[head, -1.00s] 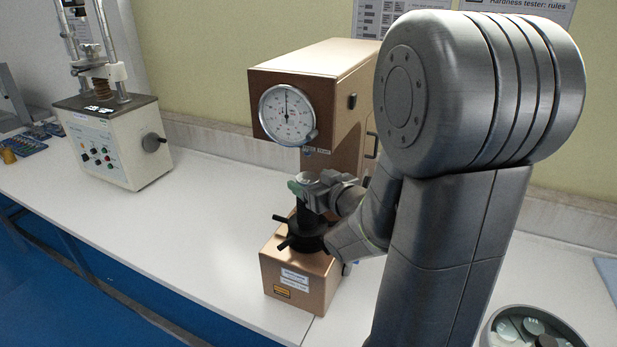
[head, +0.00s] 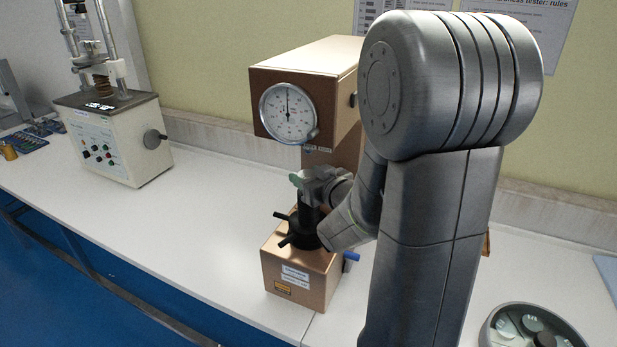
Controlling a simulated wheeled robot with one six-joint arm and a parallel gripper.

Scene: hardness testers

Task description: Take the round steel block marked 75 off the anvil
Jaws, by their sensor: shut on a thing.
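The copper-brown hardness tester (head: 335,75) stands on the white bench with its round dial (head: 288,113) facing me. Its dark anvil column (head: 308,217) with handwheel spokes rises from the lower base (head: 300,283). My gripper (head: 309,180) is at the top of this column, below the dial head, reaching in from the right. It is shut on the round steel block, which the jaws mostly hide. The 75 mark cannot be read. I cannot tell whether the block still touches the anvil.
A round tray (head: 486,335) with several discs is at the bottom right. A cream tester (head: 122,140) with buttons stands at the left. A blue-tipped lever (head: 351,257) sticks out right of the base. The white bench (head: 215,215) between the testers is clear.

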